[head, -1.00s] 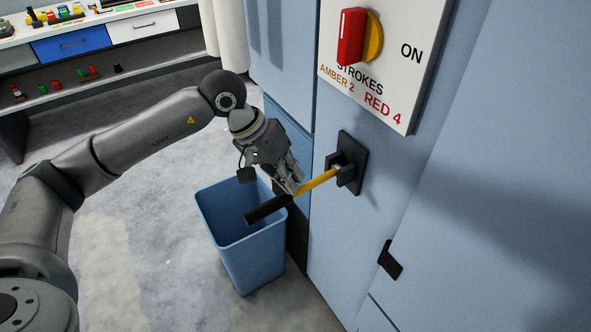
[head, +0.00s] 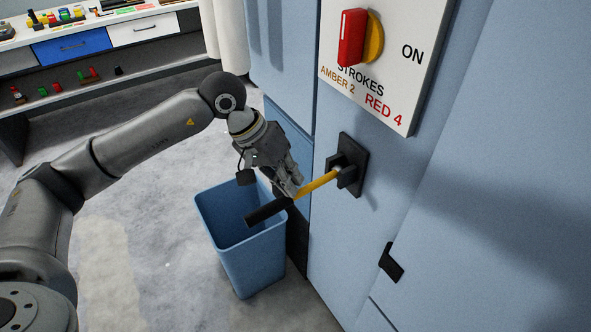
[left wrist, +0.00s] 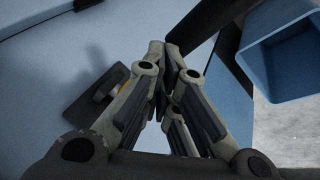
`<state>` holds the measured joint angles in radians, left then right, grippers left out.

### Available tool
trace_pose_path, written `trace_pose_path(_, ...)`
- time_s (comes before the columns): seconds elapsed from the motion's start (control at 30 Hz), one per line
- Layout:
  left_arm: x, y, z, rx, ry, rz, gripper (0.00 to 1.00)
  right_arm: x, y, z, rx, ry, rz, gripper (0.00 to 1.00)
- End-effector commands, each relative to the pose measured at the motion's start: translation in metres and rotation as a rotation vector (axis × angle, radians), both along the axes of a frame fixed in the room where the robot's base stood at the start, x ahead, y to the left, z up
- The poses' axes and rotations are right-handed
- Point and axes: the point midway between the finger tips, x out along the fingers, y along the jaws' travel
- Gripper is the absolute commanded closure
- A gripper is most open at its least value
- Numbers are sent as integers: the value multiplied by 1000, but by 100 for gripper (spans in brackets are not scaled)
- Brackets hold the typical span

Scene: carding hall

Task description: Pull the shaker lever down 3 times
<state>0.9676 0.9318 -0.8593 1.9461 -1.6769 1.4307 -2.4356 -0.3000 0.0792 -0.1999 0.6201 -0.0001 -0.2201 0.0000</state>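The shaker lever has a yellow shaft (head: 318,184) and a black grip (head: 269,211). It sticks out from a black bracket (head: 347,165) on the light blue cabinet front, slanting down to the left in the head view. My left gripper (head: 294,191) is at the lever, its fingertips where shaft meets grip. In the left wrist view its fingers (left wrist: 170,60) come together with the tips close. They hide the lever's middle there; the bracket (left wrist: 97,95) and the dark grip (left wrist: 199,22) show either side. Contact with the lever cannot be told. My right gripper is out of view.
A blue open bin (head: 243,262) stands on the floor below the lever. A white sign (head: 398,70) above reads "STROKES AMBER 2 RED 4" and "ON", with a red and yellow knob (head: 360,37). A small black catch (head: 391,262) sits lower right. A workbench (head: 110,40) stands back left.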

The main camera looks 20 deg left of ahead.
Motion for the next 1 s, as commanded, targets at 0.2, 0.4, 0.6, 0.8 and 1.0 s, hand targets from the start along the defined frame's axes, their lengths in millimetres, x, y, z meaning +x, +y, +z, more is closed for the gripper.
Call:
trace_pose_path(0.2,5,-2,14,0,-3,3,100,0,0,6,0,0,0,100)
trace_pose_path(0.4,9,-5,26,-1,-5,2,100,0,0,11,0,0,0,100)
trace_pose_path(0.6,12,-8,37,-2,-4,2,100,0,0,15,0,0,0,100)
trace_pose_path(0.8,16,-10,49,-2,-4,3,100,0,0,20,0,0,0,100)
trace_pose_path(1.0,19,-13,60,-3,-4,1,100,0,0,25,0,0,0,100)
